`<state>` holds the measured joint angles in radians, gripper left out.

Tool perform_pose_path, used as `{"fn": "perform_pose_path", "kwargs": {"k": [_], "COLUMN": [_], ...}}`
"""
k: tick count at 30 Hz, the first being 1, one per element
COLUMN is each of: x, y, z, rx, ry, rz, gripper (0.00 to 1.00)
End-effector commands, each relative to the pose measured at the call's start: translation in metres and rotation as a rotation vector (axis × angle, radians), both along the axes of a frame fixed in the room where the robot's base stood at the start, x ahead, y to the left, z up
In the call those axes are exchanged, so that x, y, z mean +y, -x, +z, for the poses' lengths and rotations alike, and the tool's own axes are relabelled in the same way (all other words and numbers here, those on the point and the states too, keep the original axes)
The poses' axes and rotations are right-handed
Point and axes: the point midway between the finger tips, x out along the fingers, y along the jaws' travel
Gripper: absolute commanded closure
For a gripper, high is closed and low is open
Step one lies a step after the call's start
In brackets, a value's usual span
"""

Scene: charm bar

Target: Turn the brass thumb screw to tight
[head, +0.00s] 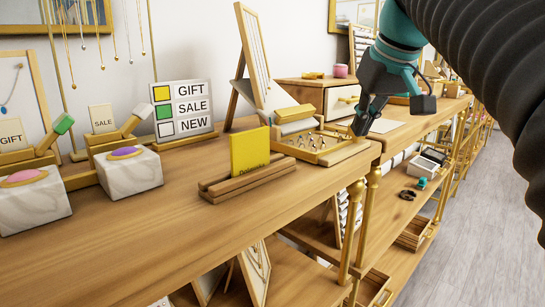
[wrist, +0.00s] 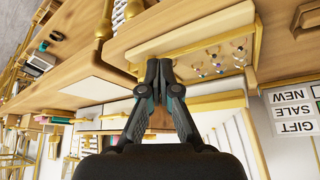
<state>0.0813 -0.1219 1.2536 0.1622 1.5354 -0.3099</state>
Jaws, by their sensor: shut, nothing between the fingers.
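I cannot make out the brass thumb screw for certain in either view; it is too small or hidden. My gripper (head: 358,131) is shut and empty, and points down at the right end of the wooden charm tray (head: 345,154). In the wrist view, the fingertips of my gripper (wrist: 158,65) are together beside the edge of the charm tray (wrist: 150,49). Several small charms (wrist: 215,62) lie in the tray. Whether the fingertips touch the tray I cannot tell.
A yellow card (head: 250,151) stands in a wooden holder (head: 222,188) left of the tray. A GIFT, SALE, NEW sign (head: 182,109) and marble blocks (head: 130,172) stand farther left. A small drawer cabinet (head: 300,90) is behind. The front of the wooden counter (head: 195,230) is clear.

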Motion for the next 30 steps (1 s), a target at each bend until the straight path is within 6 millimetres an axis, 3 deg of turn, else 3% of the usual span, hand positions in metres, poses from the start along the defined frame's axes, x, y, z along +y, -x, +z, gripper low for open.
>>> {"fn": "perform_pose_path", "kwargs": {"k": [11,30], "x": [0.000,0.000], "y": [0.008,0.007], "z": [0.003,0.059], "rx": [-0.001,-0.001], "ry": [0.000,0.000], "rz": [0.000,0.000], "gripper": [1.00,1.00]}}
